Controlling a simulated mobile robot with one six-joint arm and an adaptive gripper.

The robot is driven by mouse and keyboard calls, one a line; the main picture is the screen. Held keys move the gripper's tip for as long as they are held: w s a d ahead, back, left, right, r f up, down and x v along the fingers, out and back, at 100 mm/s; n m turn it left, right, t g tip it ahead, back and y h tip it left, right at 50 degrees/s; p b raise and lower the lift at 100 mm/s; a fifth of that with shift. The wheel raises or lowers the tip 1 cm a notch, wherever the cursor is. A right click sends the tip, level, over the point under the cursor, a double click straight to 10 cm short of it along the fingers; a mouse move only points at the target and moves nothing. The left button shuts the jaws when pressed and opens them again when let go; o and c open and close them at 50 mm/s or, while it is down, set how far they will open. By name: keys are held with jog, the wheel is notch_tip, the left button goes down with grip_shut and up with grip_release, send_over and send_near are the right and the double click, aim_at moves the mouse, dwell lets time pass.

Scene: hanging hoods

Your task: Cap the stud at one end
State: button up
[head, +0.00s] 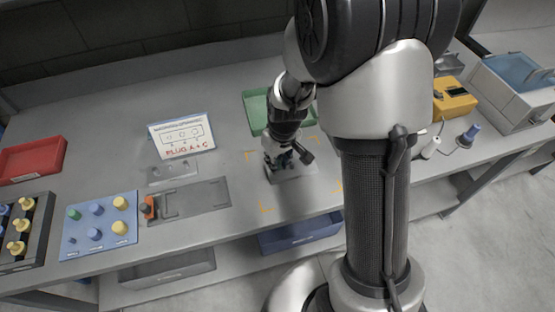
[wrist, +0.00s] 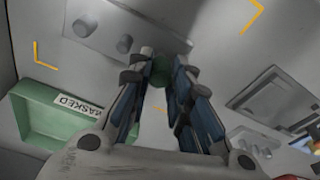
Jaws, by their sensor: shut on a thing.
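My gripper (wrist: 160,72) is shut on a green cap (wrist: 160,66), seen between the fingertips in the wrist view. A flat grey plate (wrist: 97,18) carries round studs; two show bare, one at the end away from my gripper (wrist: 82,28) and one nearer it (wrist: 124,44). The green cap is at the plate's other end; any stud under it is hidden, and I cannot tell whether the cap touches one. In the head view my gripper (head: 279,160) points down over the plate (head: 291,174), covering much of it. A sign (head: 182,136) reads "PLUG A + C".
A green bin (wrist: 40,122) labelled "MASKED" stands beside the plate. A blue board (head: 78,241) with green, blue and yellow caps, a dark rack (head: 45,232) and a red tray (head: 32,158) are at the left. A grey fixture (head: 190,202) with an orange part lies between.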

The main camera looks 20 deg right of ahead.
jog(key=shift+f+b, duration=0.7)
jog(key=shift+f, duration=0.25)
dwell(0.3)
jog(key=o, duration=0.8)
jog(key=shift+c, duration=0.2)
notch_tip(320, 180, up, 12)
jog(key=s, duration=0.2)
jog(key=s+r+m+t, duration=0.1)
jog(key=s+r, duration=0.5)
jog(key=s, duration=0.3)
jog(key=s+r+m+t, duration=0.1)
jog(key=s+r, duration=0.4)
jog(key=s, duration=0.5)
jog(key=shift+r+m+t, duration=0.35)
jog(key=shift+m+t, duration=0.05)
jog(key=shift+m, duration=0.1)
